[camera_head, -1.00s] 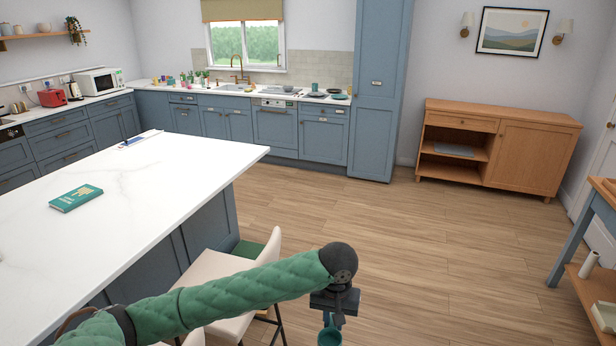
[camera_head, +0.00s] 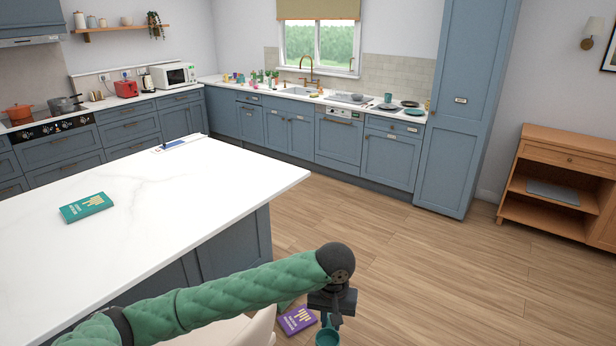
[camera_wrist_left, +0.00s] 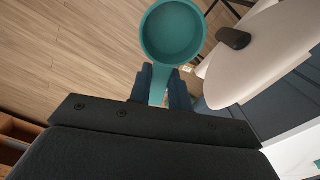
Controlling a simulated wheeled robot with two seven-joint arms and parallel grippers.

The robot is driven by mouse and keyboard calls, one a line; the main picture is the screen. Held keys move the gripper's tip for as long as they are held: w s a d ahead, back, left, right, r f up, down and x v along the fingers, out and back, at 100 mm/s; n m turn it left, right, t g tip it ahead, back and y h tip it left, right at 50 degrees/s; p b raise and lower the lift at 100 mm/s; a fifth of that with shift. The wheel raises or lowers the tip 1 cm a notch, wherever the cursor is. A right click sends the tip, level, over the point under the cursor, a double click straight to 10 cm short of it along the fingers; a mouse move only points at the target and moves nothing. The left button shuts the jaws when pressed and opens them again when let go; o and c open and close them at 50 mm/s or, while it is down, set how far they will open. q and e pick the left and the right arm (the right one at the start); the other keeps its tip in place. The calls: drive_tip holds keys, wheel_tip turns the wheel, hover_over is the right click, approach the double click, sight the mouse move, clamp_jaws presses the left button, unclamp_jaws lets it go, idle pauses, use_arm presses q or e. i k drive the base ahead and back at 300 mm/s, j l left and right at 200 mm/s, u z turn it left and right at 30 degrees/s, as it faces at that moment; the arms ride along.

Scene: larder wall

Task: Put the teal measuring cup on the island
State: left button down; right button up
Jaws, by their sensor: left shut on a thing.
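The teal measuring cup (camera_head: 327,338) hangs at the bottom of the head view, held by my left gripper (camera_head: 331,318). In the left wrist view the round bowl of the cup (camera_wrist_left: 173,33) shows, with its handle between the two dark fingers of my left gripper (camera_wrist_left: 160,84), shut on it. The cup is over the floor, to the right of the island. The island's white marble top (camera_head: 190,200) fills the left of the head view, with its near right part bare. My right gripper is not in view.
A teal book (camera_head: 87,207) and a blue item (camera_head: 172,145) lie on the island. A pale chair (camera_wrist_left: 240,60) stands beside the island, close to the cup. A purple book (camera_head: 297,320) lies low near my gripper. A wooden cabinet (camera_head: 556,190) stands at right.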

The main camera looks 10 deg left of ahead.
sight(213, 190)
drive_tip(key=i+l+u, duration=0.25)
drive_tip(key=i+l, duration=0.35)
drive_tip(key=i+l+u, duration=0.3)
drive_tip(key=i+l, duration=0.4)
drive_tip(key=i+l+u, duration=0.25)
drive_tip(key=i, duration=0.3)
drive_tip(key=i+l+u, duration=0.25)
drive_tip(key=i, duration=0.3)
drive_tip(key=i+l, duration=0.05)
drive_tip(key=l, duration=0.05)
